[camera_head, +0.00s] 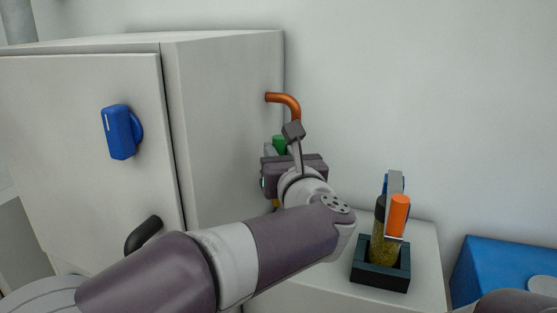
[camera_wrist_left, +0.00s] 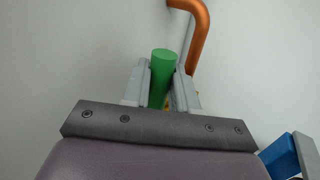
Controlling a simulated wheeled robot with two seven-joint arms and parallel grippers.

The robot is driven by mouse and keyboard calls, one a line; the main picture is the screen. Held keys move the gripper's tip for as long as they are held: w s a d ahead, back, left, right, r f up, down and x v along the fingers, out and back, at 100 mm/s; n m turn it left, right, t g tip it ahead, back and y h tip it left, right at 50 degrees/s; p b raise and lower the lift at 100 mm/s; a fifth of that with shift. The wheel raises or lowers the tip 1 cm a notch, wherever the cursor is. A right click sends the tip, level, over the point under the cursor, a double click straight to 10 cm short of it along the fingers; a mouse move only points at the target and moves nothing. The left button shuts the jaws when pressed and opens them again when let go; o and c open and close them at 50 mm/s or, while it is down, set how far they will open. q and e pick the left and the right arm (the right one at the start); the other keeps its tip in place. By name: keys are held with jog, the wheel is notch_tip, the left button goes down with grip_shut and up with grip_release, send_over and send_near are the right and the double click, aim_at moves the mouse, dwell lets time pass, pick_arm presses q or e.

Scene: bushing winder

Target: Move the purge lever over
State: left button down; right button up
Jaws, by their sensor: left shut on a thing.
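The purge lever, seen as a green handle (camera_head: 279,142), is at the right side of the grey cabinet, below an orange pipe. Its green end also shows in the left wrist view (camera_wrist_left: 161,72). My left gripper (camera_head: 274,150) is at the lever, with its wrist hiding most of it in the head view. In the left wrist view, the left gripper (camera_wrist_left: 161,88) has one grey finger on each side of the green handle and is shut on it. The lever's base is hidden. My right gripper is not in view.
The cabinet (camera_head: 222,120) has a blue knob (camera_head: 118,132) and a dark handle (camera_head: 143,235) on its front. The orange pipe (camera_head: 288,101) curves close above my left gripper. A dark tray (camera_head: 380,278) holding an orange and blue-grey device stands right, near a blue box (camera_head: 500,262).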

pick_arm(q)
jog(key=d+m+t+b, duration=0.1)
jog(key=m+b, duration=0.1)
jog(key=b, duration=0.2)
jog(key=s+d+f+m+t+b, duration=0.1)
jog(key=d+m+b, duration=0.1)
jog(key=b, duration=0.3)
jog(key=d+m+t+b, duration=0.1)
jog(key=d+m+b, duration=0.1)
jog(key=b, duration=0.3)
jog(key=shift+s+f+m+t+h, duration=0.3)
jog(key=shift+f+t+h, duration=0.05)
jog(key=shift+t+h, duration=0.05)
jog(key=shift+a, duration=0.1)
jog(key=c, duration=1.1)
grip_release()
jog(key=shift+o, duration=0.8)
jog(key=shift+w, duration=0.3)
jog(key=b+v, duration=0.7)
jog(key=v, duration=0.5)
jog(key=shift+f, duration=0.35)
